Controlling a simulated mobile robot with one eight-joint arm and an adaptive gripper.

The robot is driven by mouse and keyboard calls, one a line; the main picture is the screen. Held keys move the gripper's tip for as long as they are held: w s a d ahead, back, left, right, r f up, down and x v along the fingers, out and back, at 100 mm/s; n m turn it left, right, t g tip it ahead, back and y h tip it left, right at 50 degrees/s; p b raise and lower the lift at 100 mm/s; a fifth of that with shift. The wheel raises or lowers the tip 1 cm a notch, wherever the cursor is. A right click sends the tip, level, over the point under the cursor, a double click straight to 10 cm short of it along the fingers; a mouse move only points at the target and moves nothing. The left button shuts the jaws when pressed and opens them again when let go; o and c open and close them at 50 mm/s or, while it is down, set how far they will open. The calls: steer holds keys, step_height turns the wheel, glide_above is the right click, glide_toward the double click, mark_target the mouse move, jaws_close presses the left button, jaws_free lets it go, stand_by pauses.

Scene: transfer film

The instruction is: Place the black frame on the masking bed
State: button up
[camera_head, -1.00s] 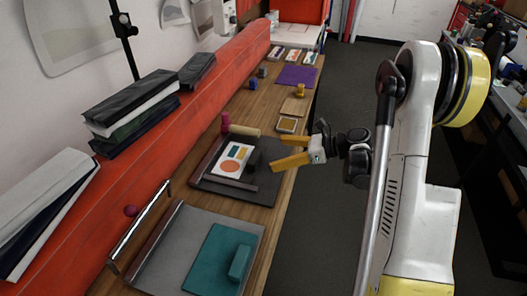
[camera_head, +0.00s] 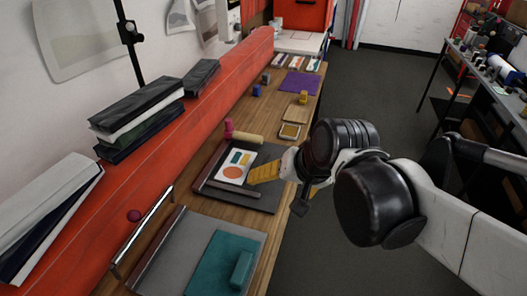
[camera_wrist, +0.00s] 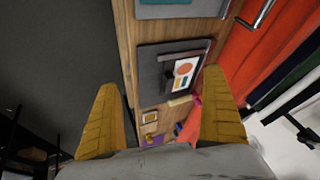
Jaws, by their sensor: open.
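A dark bed (camera_head: 258,203) lies on the wooden bench, with a card of coloured shapes (camera_head: 233,167) on it. A black piece with a raised block (camera_wrist: 168,77), which looks like the black frame, sits beside the card in the wrist view. My gripper hides most of it in the head view. I cannot tell the frame's outline from the dark bed. My gripper (camera_wrist: 161,80) is open and empty, its yellow fingers apart above the bench. In the head view my gripper (camera_head: 255,175) overlaps the bed's right side.
A grey tray (camera_head: 176,248) with a teal plate (camera_head: 208,268) and handle lies nearer. A cream roller (camera_head: 247,137), a small gold-topped tray (camera_head: 290,131) and a purple sheet (camera_head: 299,83) lie beyond. A red ledge (camera_head: 100,213) with books runs along the left. Open floor lies right.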

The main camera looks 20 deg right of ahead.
steer(key=shift+s+d+r+n+t+h, duration=0.15)
steer(key=shift+s+n+h, duration=0.1)
steer(key=shift+s+n, duration=0.5)
steer(key=shift+s+d+f+n+t+h, duration=0.1)
steer(key=shift+s+n+t+h, duration=0.1)
steer(key=shift+s+n, duration=0.55)
steer(key=shift+s+d+r+n+t+h, duration=0.15)
steer(key=shift+s+n+h, duration=0.1)
steer(key=shift+s+n, duration=0.5)
